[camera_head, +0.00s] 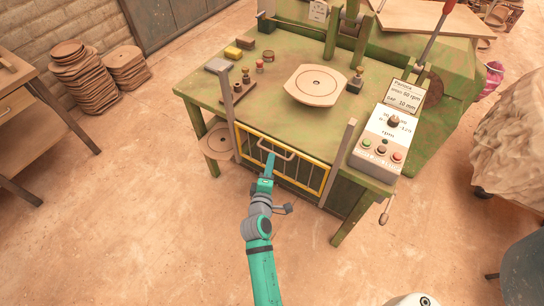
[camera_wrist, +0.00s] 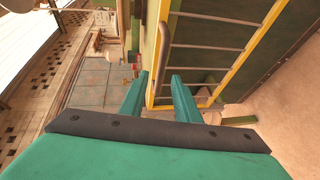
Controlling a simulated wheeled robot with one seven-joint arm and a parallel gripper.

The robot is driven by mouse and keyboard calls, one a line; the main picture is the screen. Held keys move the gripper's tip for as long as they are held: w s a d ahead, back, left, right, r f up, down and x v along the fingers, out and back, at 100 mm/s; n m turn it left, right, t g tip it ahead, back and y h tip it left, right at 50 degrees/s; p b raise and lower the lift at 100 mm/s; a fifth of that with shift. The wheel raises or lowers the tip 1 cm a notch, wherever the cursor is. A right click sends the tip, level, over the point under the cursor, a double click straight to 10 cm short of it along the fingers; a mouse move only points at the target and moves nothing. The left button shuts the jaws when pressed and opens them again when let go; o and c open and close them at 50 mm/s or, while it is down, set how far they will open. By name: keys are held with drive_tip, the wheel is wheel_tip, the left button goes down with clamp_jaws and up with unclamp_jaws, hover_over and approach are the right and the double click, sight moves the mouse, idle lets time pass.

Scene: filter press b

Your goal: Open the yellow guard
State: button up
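The yellow guard (camera_head: 283,165) is a yellow-framed panel with dark bars, standing at the front of the green machine table between two grey upright posts. It also shows large in the wrist view (camera_wrist: 243,60). A brownish-grey bent bar handle (camera_head: 277,147) sits at its top edge. My gripper (camera_head: 270,158) is at the guard's front, by the handle. In the wrist view, my two teal fingers (camera_wrist: 160,76) are apart, with the handle bar (camera_wrist: 160,60) seen in the gap between their tips. I cannot tell whether a finger touches it.
The green table (camera_head: 255,110) carries a round plate (camera_head: 316,84), small blocks and a control box (camera_head: 384,140) at the right. A grey post (camera_head: 338,160) stands right of the guard. A wooden bench (camera_head: 30,100) is far left. The floor in front is clear.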

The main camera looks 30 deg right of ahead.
drive_tip(key=shift+v, duration=2.3)
drive_tip(key=shift+w, duration=0.1)
drive_tip(key=s+a+f+m+t+y, duration=0.1)
drive_tip(key=s+a+f+m+y, duration=0.15)
drive_tip(key=s+a, duration=0.6)
drive_tip(key=s+a+f+m+t+y, duration=0.15)
drive_tip(key=s+a+y, duration=0.25)
drive_tip(key=s+a, duration=0.45)
drive_tip(key=s+a+r+m+y, duration=0.1)
drive_tip(key=s+a+r+m, duration=0.1)
drive_tip(key=s, duration=0.5)
drive_tip(key=s+a+r+m+y, duration=0.2)
drive_tip(key=s+a+r+m, duration=0.1)
drive_tip(key=s+r, duration=0.4)
drive_tip(key=shift+s+a+r, duration=0.3)
drive_tip(key=shift+s+a, duration=0.5)
drive_tip(key=shift+a, duration=0.1)
